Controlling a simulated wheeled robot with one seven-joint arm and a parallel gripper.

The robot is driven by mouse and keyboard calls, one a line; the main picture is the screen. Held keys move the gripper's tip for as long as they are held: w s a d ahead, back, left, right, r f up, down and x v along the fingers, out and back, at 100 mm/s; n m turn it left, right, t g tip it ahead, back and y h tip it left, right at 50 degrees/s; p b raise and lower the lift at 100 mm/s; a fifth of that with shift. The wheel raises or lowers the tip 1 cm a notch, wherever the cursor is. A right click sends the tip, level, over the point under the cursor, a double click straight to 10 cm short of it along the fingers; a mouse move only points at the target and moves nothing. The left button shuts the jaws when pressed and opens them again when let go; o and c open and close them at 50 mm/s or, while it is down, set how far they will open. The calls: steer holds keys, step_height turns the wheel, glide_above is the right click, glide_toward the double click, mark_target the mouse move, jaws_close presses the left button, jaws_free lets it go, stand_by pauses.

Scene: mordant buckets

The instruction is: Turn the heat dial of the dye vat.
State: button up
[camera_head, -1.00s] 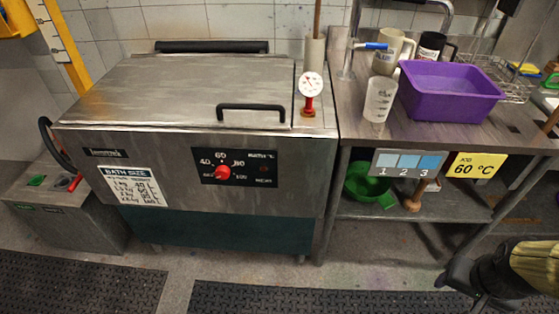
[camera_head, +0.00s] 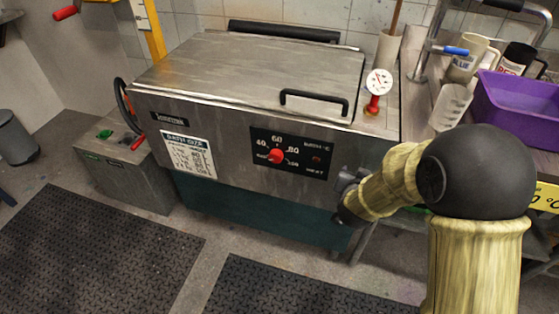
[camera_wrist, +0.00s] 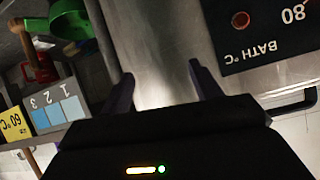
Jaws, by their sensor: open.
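The dye vat (camera_head: 225,115) is a grey steel tank with a closed lid and a teal base. Its red heat dial (camera_head: 276,156) sits on a black panel (camera_head: 314,146) marked with temperatures on the front. My gripper (camera_head: 345,200) is at the vat's front right, right of the panel and apart from the dial. In the wrist view, my gripper (camera_wrist: 161,77) is open and empty, with both fingers toward the steel front. That view shows part of the panel (camera_wrist: 262,48) upside down at the upper right; the dial is outside it.
A black lid handle (camera_head: 313,100) sticks up above the panel. A red-based gauge (camera_head: 378,85) stands at the vat's back right. A purple tub (camera_head: 520,105) and jugs stand on the right bench. Dark mats (camera_head: 90,250) cover the floor in front.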

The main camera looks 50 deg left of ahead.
steer(key=s+a+f+t+y, duration=0.1)
steer(key=s+a+f+t, duration=0.15)
steer(key=s+a, duration=0.75)
steer(key=s+a+f+n+t+y, duration=0.1)
steer(key=s+a+f, duration=0.1)
steer(key=s, duration=0.5)
steer(key=s+a+f+t+y, duration=0.1)
steer(key=s+a+f, duration=0.1)
steer(key=s, duration=0.4)
steer(key=shift+s+a+n+t, duration=0.35)
steer(key=shift+a+n, duration=0.05)
steer(key=shift+a, duration=0.5)
glide_toward(274, 159)
steer(key=x, duration=0.9)
steer(key=shift+w, duration=0.2)
